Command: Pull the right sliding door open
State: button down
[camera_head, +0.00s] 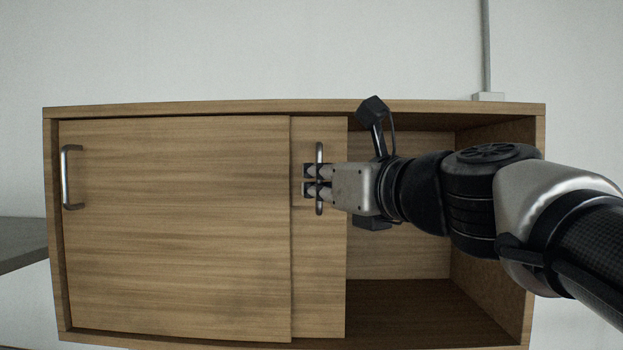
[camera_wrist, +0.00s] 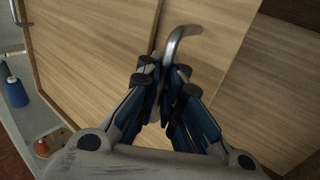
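The right sliding door (camera_head: 333,265) is a wooden panel. It sits mostly behind the left sliding door (camera_head: 175,240), with only a narrow strip showing. Its metal bar handle (camera_head: 319,208) stands upright on that strip and also shows in the wrist view (camera_wrist: 182,32). My gripper (camera_head: 311,181) reaches in from the right. In the wrist view its blue-sided fingers (camera_wrist: 163,80) close in from both sides of the bar and appear shut on it. The fingers hide the middle of the handle. The right part of the cabinet (camera_head: 300,107) is open, showing its bare inside.
The left door has its own handle (camera_head: 66,178) at the far left. A grey worktop (camera_head: 20,240) stands left of the cabinet. In the wrist view a blue spool (camera_wrist: 15,93) and an orange-brown object (camera_wrist: 47,146) lie on that side. My arm crosses the opening.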

jog(key=shift+s+a+r, duration=0.1)
jog(key=shift+a, duration=0.35)
jog(key=shift+d, duration=0.15)
jog(key=c, duration=2.2)
grip_release()
jog(key=o, duration=0.3)
jog(key=shift+s, duration=0.25)
jog(key=shift+o, duration=0.7)
jog(key=shift+w, duration=0.2)
jog(key=v, duration=1.2)
